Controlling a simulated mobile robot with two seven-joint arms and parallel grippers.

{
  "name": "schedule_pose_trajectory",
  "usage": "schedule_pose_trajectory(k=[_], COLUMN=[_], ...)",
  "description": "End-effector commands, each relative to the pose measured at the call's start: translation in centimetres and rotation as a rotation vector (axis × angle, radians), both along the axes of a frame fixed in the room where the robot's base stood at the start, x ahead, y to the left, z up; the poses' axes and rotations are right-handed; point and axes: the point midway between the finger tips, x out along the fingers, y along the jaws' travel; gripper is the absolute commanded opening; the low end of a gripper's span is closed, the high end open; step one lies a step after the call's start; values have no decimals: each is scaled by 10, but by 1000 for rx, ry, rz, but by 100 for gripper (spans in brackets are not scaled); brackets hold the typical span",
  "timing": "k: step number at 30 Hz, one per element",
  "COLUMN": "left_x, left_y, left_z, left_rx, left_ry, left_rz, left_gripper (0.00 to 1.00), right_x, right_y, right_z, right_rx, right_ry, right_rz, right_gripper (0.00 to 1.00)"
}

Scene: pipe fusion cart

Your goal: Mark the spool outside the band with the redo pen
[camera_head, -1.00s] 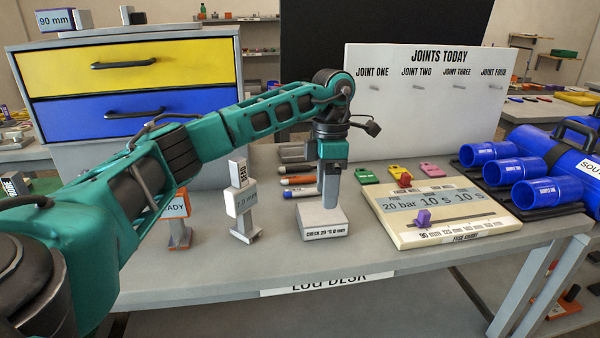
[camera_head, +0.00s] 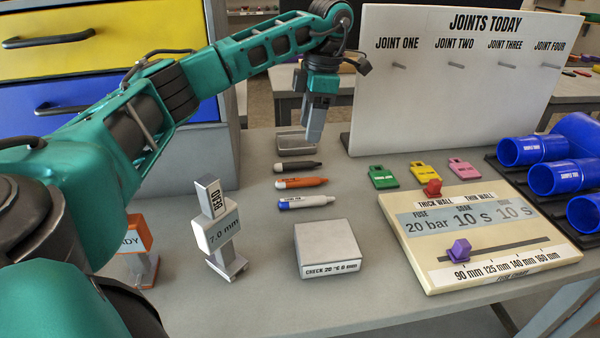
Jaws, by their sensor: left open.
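Three pens lie side by side on the desk: a black one (camera_head: 298,166), an orange one (camera_head: 301,183) and a white-and-blue one (camera_head: 306,202). Their labels are too small to read surely, so I cannot tell which is the redo pen. Blue spools lie in a row on a dark rack at the right: a far one (camera_head: 533,150), a middle one (camera_head: 560,177) and a near one (camera_head: 585,212). Their end labels are hardly legible. My left gripper (camera_head: 313,136) points down, open and empty, beside the grey tray and beyond the pens. My right gripper is not in view.
A bead gauge reading 7.0 mm (camera_head: 220,236) and a check block (camera_head: 328,246) stand in front. The fuse chart board (camera_head: 430,262) lies at right, with green (camera_head: 382,178), yellow (camera_head: 425,176) and pink (camera_head: 464,167) tags behind it. The joints board (camera_head: 450,110) stands behind.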

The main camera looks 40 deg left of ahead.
Motion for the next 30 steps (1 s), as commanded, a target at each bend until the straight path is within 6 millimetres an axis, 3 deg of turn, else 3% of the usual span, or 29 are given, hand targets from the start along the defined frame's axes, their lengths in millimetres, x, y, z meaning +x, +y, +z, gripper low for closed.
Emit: schedule_pose_trajectory(k=[4,12,20,30], left_x=[-2,-8,-9,-11], left_y=[2,6,7,9], left_z=[-15,-63,-84,-127], left_rx=[2,1,0,1], left_ry=[5,4,2,1], left_rz=[0,0,0,0], left_gripper=[57,57,57,57], right_x=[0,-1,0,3], right_y=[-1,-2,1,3], right_z=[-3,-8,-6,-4], right_rx=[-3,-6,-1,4], right_ry=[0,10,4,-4], right_rz=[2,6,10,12], right_gripper=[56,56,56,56])
